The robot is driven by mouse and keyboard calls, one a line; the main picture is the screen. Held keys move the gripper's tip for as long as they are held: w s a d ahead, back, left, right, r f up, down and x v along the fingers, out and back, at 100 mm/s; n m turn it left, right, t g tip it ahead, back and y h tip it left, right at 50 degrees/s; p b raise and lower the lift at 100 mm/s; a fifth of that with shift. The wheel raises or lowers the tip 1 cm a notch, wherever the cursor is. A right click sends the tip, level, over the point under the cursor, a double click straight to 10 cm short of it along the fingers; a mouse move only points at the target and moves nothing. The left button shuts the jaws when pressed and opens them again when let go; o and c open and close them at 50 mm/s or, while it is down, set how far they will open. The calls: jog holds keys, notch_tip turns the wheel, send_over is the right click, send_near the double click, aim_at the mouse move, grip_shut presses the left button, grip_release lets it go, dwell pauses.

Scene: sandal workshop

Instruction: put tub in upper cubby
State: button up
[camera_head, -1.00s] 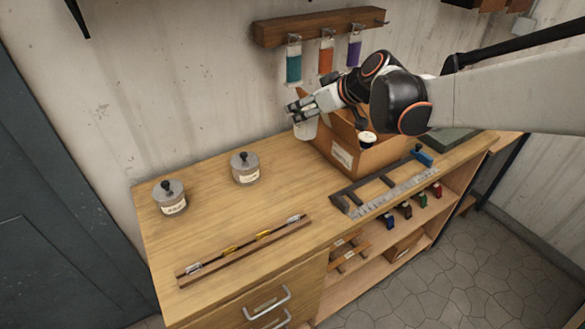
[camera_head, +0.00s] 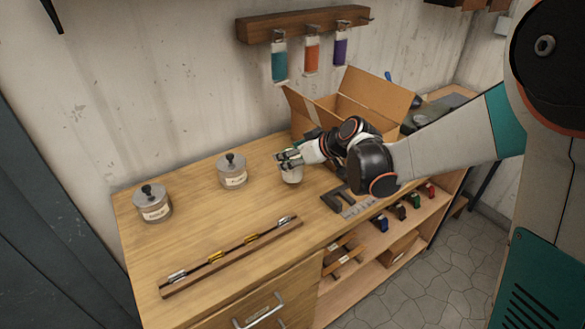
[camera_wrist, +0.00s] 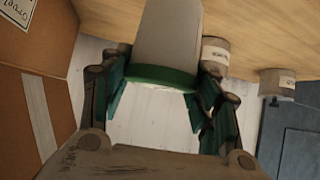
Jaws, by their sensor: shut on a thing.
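My gripper (camera_head: 289,158) is shut on a pale grey-white tub (camera_head: 291,173) with a green band near one end. It holds the tub near the workbench top, left of the cardboard box; whether the tub touches the wood is unclear. In the wrist view the tub (camera_wrist: 166,38) sits between my two green-padded fingers (camera_wrist: 162,90), its green-banded end toward my palm. Open shelf cubbies (camera_head: 372,248) are under the bench top's right part, in an upper and a lower level. The upper level holds small coloured items and wooden pieces; its inside is partly hidden.
An open cardboard box (camera_head: 352,98) stands behind my arm. Two lidded jars, one left (camera_head: 153,204) and one middle (camera_head: 232,171), stand on the bench. A wooden rack (camera_head: 230,258) lies near the front edge, and a dark metal square (camera_head: 345,198) lies right of it. Pouches hang on the wall.

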notch_tip(320, 180, down, 4)
jog(key=shift+b, duration=0.7)
jog(key=shift+r, duration=0.1)
jog(key=o, duration=0.8)
jog(key=shift+f, duration=0.2)
jog(key=o, duration=0.4)
jog(key=shift+r, duration=0.1)
jog(key=shift+r, duration=0.1)
